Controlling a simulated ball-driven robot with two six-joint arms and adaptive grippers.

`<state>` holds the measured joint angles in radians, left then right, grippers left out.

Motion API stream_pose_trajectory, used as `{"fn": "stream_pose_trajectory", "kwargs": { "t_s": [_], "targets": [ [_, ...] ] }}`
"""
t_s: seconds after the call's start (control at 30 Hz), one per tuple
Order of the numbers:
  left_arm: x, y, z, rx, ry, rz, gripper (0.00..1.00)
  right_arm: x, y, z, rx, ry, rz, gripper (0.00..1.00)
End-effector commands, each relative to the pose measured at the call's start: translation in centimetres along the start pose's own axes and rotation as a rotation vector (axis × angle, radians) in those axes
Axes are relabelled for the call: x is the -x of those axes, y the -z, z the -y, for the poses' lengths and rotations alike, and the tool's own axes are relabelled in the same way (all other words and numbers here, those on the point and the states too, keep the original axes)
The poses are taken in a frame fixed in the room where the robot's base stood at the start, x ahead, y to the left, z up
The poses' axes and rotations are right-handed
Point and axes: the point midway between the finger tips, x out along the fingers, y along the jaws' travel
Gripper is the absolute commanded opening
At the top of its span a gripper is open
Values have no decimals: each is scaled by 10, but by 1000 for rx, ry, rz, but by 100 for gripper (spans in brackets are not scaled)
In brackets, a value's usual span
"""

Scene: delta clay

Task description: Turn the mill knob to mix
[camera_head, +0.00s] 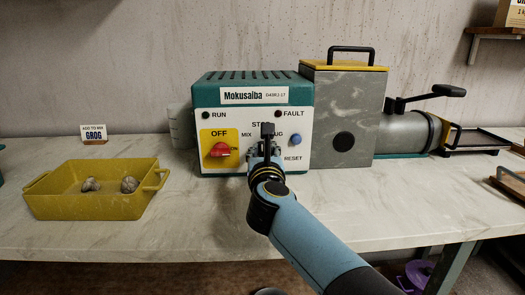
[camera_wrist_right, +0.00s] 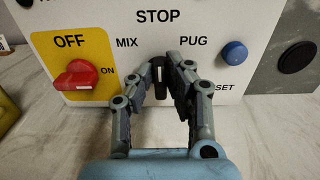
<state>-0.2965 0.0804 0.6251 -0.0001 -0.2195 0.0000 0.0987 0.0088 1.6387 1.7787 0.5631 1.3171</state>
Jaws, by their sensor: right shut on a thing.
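The Mokusaiba control box (camera_head: 255,95) stands on the bench with a white front panel. Its black mill knob (camera_wrist_right: 159,82) sits between the printed words MIX and PUG, under STOP. The knob's white mark stands about upright, toward STOP. My right gripper (camera_wrist_right: 166,76) is shut on the knob, with its fingers on either side; it also shows in front of the panel in the head view (camera_head: 266,148). The gripper hides part of the knob in the head view. My left gripper is not in view.
A red switch (camera_head: 219,150) on a yellow OFF/ON plate is left of the knob, a blue RESET button (camera_head: 295,140) right. A yellow tray (camera_head: 95,205) with grey lumps stands left. A grey box (camera_head: 345,115) and a pug cylinder (camera_head: 405,133) stand right. The front bench is mostly clear.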

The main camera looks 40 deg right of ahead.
Motion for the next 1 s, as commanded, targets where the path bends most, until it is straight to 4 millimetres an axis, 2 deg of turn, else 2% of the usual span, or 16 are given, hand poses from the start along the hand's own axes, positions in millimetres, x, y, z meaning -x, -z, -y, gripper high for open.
{"fn": "stream_pose_trajectory", "kwargs": {
  "t_s": [0.27, 0.6, 1.0],
  "targets": [
    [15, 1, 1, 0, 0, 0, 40, 0, -3, -2, 137, 0, -1, 0],
    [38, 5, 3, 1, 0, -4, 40, 0, -2, -5, 410, -1, -1, 0],
    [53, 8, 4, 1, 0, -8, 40, 0, 1, -8, 640, -1, -1, 0]
  ]
}}
